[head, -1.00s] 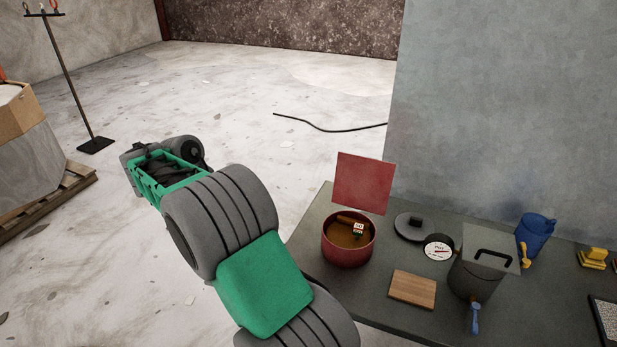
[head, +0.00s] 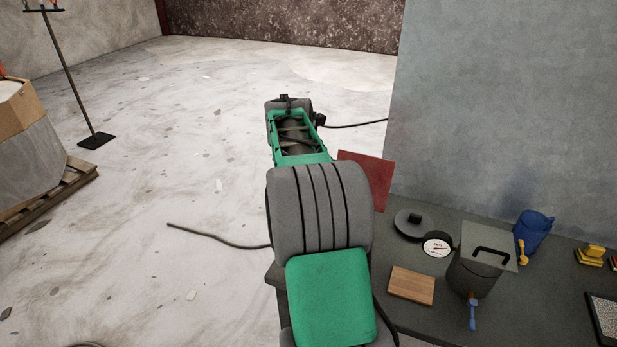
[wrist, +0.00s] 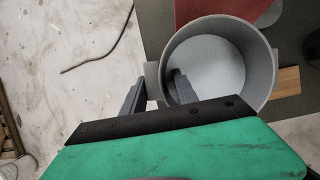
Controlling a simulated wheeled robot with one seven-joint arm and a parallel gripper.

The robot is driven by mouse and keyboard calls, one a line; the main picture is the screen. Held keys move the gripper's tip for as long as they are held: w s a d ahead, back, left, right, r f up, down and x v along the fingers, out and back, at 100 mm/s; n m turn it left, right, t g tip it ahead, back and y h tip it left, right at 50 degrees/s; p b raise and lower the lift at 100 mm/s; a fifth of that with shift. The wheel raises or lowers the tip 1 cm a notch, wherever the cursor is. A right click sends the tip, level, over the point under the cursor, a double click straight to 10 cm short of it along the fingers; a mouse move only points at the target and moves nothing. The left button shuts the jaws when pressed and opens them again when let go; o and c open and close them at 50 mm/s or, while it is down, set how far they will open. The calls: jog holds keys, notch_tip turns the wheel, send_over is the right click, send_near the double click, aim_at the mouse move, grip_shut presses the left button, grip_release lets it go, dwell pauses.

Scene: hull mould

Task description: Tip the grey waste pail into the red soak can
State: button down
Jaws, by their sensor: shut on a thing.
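The grey pail (wrist: 262,62) shows in the wrist view, seen from above with its mouth facing the camera. Its inside looks pale grey, and I cannot tell whether that is waste or the bare bottom. My gripper (wrist: 158,78) is shut on the pail's near left wall, with one finger inside the rim and one outside. The pail is hidden in the head view. The red soak can is hidden behind my arm in the head view; its upright red lid (head: 372,180) shows just right of the arm. A red surface (wrist: 198,10) shows beyond the pail in the wrist view.
The dark table (head: 440,318) carries a wooden block (head: 411,285), a round dial (head: 437,245), a flat grey lid (head: 408,222), a lidded dark pot (head: 470,277) and a blue jug (head: 534,232). A wall (head: 510,110) stands behind. Black hose (head: 215,240) lies on the floor.

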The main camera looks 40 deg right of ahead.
jog(key=shift+f+t+b, duration=0.5)
jog(key=shift+t+b, duration=0.1)
jog(key=shift+b, duration=1.9)
jog(key=shift+s+f+t+y+b, duration=0.1)
jog(key=shift+f+t+y+b, duration=0.35)
jog(key=shift+b, duration=1)
jog(key=shift+m+t, duration=0.25)
jog(key=shift+m, duration=0.05)
jog(key=shift+s+d+r+t+p, duration=0.1)
jog(key=shift+s+r+t+p, duration=0.2)
jog(key=shift+t, duration=0.35)
jog(key=shift+r+t+p, duration=0.1)
jog(key=shift+r+t, duration=0.25)
jog(key=shift+t, duration=0.3)
jog(key=shift+s+d+r+m+t+y+p, duration=0.1)
jog(key=shift+s+r+m+t+y+p, duration=0.2)
jog(key=shift+r+t+p, duration=0.5)
jog(key=shift+s+d+r+m+t+y+p, duration=0.15)
jog(key=shift+s+r+t+p, duration=0.3)
jog(key=shift+p, duration=0.6)
jog(key=shift+r, duration=0.1)
